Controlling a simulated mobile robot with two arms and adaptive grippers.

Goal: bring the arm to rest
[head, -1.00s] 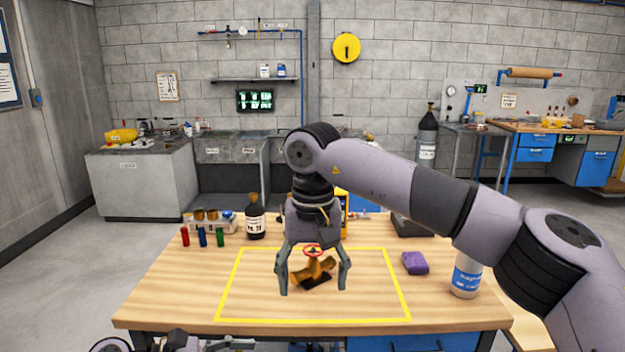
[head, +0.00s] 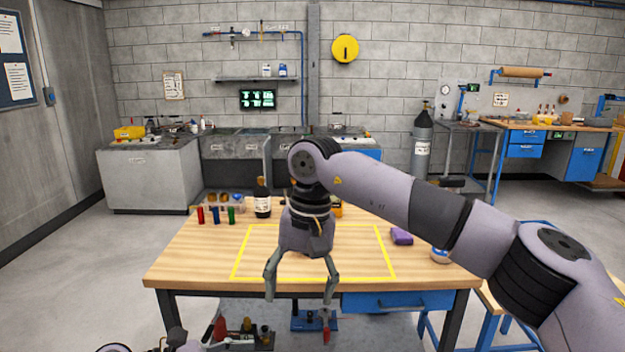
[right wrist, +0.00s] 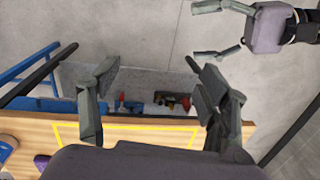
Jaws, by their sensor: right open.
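My right gripper (head: 300,298) hangs open, fingers pointing down, in front of the near table edge in the head view. Nothing is between its fingers. In the right wrist view its two fingers (right wrist: 151,62) stand wide apart above the table edge and floor. My left gripper shows only in part at the bottom left of the head view. In the right wrist view it (right wrist: 196,31) is at the top right, fingers apart and empty. The brass valve is hidden behind my right gripper in the head view.
The wooden table (head: 190,262) bears a yellow outline, a purple sponge (head: 401,236), a dark bottle (head: 263,199) and small coloured tubes at the back left. A lower shelf holds a red-handled tool (head: 326,328) and a blue piece. Open floor lies at the left.

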